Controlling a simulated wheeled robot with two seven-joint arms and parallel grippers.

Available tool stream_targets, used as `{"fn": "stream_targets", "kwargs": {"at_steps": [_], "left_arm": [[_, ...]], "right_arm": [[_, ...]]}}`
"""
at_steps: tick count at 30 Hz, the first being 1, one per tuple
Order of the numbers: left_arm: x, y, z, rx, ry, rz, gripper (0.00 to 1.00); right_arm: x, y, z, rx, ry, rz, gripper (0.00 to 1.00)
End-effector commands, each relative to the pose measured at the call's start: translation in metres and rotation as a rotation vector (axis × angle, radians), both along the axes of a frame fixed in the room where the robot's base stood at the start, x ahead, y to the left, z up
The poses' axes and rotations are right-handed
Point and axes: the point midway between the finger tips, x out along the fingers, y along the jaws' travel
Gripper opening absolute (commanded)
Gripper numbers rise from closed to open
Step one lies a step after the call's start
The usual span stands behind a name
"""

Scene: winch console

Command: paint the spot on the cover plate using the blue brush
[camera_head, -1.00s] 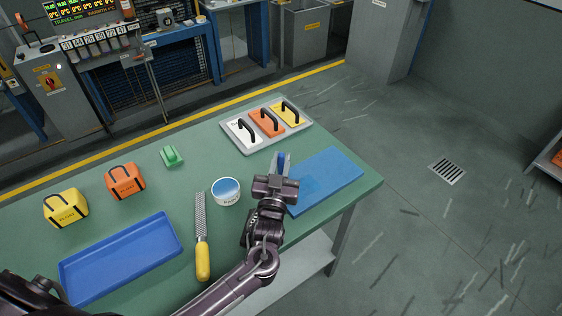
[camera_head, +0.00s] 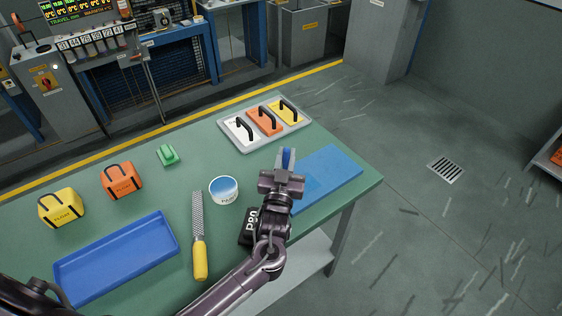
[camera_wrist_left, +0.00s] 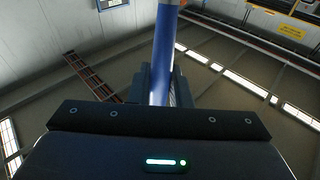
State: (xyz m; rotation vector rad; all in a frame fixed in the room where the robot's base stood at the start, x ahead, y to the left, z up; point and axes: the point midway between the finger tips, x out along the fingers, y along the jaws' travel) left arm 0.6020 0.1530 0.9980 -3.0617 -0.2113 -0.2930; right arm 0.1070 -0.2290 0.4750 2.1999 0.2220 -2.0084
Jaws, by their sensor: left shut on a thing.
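My left gripper (camera_head: 287,160) is shut on the blue brush (camera_head: 288,154), of which only a small blue part shows between the fingers. In the left wrist view the brush's blue shaft (camera_wrist_left: 164,50) stands up between the fingers; its bristles are not visible. The gripper is over the left edge of a flat blue plate (camera_head: 335,172), which looks like the cover plate. A slightly darker patch shows at the plate's left, partly hidden by my arm. I cannot tell whether the brush touches the plate. A paint tin (camera_head: 223,190) with blue inside stands left of the gripper. My right gripper is not in view.
A tray (camera_head: 225,137) with white, orange and yellow handled blocks lies behind the gripper.

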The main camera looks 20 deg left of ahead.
Motion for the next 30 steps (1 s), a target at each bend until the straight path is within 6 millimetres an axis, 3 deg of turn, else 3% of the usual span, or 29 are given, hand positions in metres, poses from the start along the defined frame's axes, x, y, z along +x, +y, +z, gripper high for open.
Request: {"fn": "stream_targets", "kwargs": {"at_steps": [30], "left_arm": [[0.039,-0.030,-0.002,-0.001,0.001,0.000,0.00]], "right_arm": [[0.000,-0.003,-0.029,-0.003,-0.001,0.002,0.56]]}}
